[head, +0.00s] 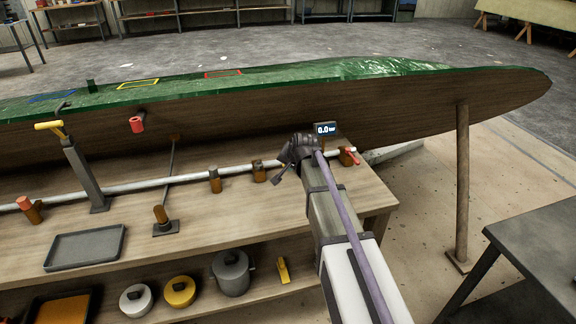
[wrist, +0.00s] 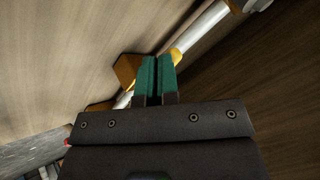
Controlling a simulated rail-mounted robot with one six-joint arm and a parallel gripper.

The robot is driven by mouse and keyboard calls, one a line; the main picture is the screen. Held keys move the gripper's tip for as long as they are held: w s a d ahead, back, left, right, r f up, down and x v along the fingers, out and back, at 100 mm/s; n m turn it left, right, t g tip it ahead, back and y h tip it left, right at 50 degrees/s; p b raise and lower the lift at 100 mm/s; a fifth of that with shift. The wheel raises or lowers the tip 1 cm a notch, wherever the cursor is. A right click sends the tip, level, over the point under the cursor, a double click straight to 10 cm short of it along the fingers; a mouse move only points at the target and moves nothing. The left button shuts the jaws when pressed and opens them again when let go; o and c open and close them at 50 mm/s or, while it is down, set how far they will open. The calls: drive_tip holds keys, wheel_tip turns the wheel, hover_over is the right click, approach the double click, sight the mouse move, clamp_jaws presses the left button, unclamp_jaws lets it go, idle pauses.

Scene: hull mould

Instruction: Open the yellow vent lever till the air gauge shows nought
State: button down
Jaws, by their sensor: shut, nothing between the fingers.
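The air gauge (head: 325,129) is a small dark display beside the hull's near side; it reads 0.0 bar. In the wrist view my gripper (wrist: 156,62) has its teal fingers shut together and empty. A yellow piece (wrist: 177,54), apparently the vent lever, shows just beyond the fingertips beside an orange-brown valve body (wrist: 126,68) on the white pipe. The fingers partly cover it, so I cannot tell its full angle or whether they touch it. In the head view my gripper (head: 285,168) is over the pipe near the bench's right end, and no yellow lever is clear there.
The white pipe (head: 120,185) runs along the wooden bench, with a red-handled valve (head: 351,156) right of my gripper. The green-topped hull (head: 400,100) stands behind. A yellow-handled post (head: 80,170) and a grey tray (head: 85,248) are at left.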

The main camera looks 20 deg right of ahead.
drive_tip(key=s, duration=0.2)
drive_tip(key=s+d, duration=0.1)
drive_tip(key=shift+s, duration=0.35)
drive_tip(key=s+a+r+p, duration=0.2)
drive_tip(key=s+r+p, duration=0.3)
drive_tip(key=r+p, duration=0.3)
drive_tip(key=shift+s+a, duration=0.3)
drive_tip(key=s+a+r+n+g+p, duration=0.1)
drive_tip(key=s+n+g+p, duration=0.2)
drive_tip(key=s, duration=0.7)
drive_tip(key=s+a+r+n+g+p, duration=0.2)
drive_tip(key=s+n+g+p, duration=0.2)
drive_tip(key=s, duration=0.6)
drive_tip(key=shift+a+n+h, duration=0.3)
drive_tip(key=shift+n+h, duration=0.1)
